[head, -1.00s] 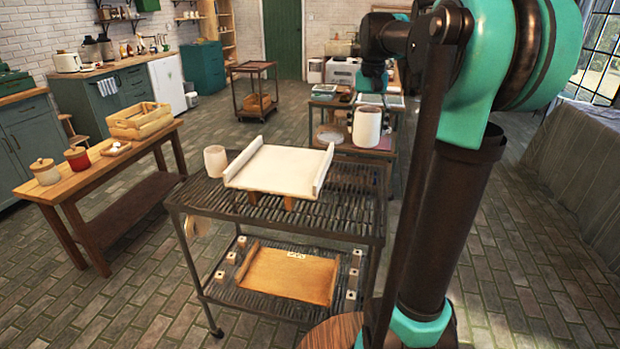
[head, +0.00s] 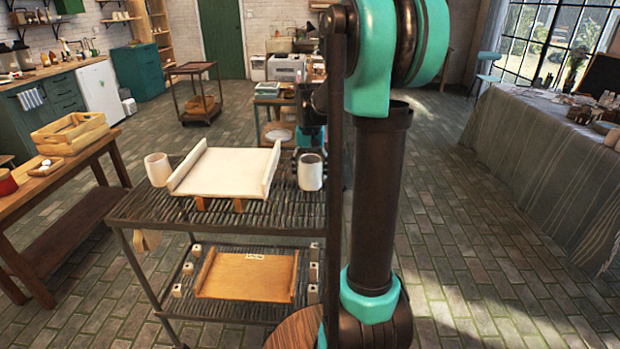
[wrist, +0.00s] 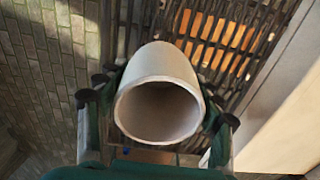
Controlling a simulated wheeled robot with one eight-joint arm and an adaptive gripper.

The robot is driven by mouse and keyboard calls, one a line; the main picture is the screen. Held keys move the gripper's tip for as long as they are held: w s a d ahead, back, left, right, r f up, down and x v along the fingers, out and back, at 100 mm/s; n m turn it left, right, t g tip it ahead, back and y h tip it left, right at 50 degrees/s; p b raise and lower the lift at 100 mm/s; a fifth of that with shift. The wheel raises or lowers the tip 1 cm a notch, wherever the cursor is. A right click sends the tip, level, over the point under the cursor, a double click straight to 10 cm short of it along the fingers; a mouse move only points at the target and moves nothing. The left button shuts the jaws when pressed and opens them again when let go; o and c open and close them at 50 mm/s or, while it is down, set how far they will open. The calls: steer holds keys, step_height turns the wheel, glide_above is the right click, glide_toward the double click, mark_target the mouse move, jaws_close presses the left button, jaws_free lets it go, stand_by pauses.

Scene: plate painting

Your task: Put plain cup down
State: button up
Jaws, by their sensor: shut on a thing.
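A plain off-white cup (head: 310,174) is held by my gripper (head: 309,157) at the right side of the cart's slatted top. In the wrist view my gripper's fingers (wrist: 160,100) close around the cup (wrist: 160,63), its open mouth toward the camera. The cup looks upright in the head view. I cannot tell whether its base touches the slats. A similar cup (head: 157,169) stands on the cart's left side. A white board with raised side rails (head: 225,168) lies on the cart between the two cups.
The cart (head: 130,210) has a lower shelf with a wooden board (head: 247,275) and several small blocks. A wooden table (head: 75,180) with a crate (head: 68,134) stands left. A cloth-covered table (head: 545,150) stands right. The brick floor at right is open.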

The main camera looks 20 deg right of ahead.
steer(key=shift+f, duration=1)
steer(key=o, duration=1.4)
steer(key=shift+f, duration=0.1)
